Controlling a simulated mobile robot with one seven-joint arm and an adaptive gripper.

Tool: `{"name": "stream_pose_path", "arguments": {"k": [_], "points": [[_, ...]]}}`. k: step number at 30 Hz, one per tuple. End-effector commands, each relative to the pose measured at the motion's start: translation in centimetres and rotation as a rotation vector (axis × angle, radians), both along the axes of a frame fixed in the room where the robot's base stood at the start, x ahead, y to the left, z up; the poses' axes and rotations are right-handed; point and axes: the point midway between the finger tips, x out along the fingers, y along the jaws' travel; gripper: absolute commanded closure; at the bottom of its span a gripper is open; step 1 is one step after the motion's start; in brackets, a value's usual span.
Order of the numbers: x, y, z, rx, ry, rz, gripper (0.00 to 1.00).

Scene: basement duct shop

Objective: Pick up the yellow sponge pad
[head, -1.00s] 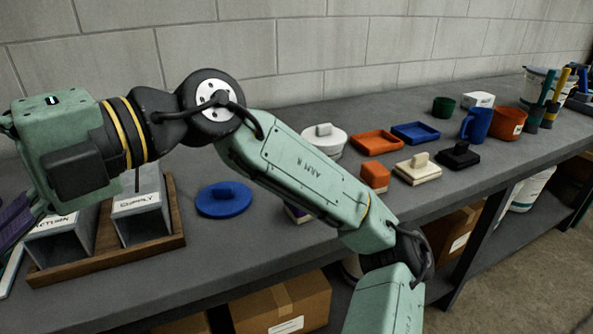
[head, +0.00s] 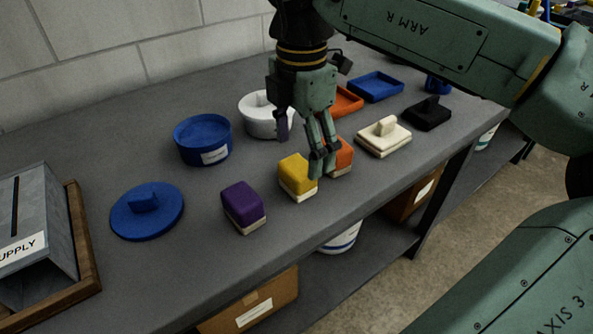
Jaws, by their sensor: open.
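The yellow sponge pad (head: 297,174) is a small block with a yellow top and a pale lower layer. It sits on the grey bench between a purple pad (head: 242,203) and an orange pad (head: 342,154). My gripper (head: 318,162) points down at the yellow pad's right side, its fingers partly in front of the orange pad. The gripper is open and holds nothing. I cannot tell whether a finger touches the yellow pad.
A cream block (head: 383,137) and black block (head: 427,113) lie to the right. The bench's front edge is close to the pads.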

Motion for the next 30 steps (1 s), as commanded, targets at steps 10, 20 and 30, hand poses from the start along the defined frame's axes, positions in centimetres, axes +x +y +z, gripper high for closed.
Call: {"name": "stream_pose_path", "arguments": {"k": [10,20,30], "points": [[-0.2,0.4,-3.4,0.005,0.002,0.007,0.25],[-0.1,0.5,-6.5,0.004,-0.001,0.005,0.25],[-0.1,0.5,-6.4,0.004,-0.001,0.005,0.38]]}}
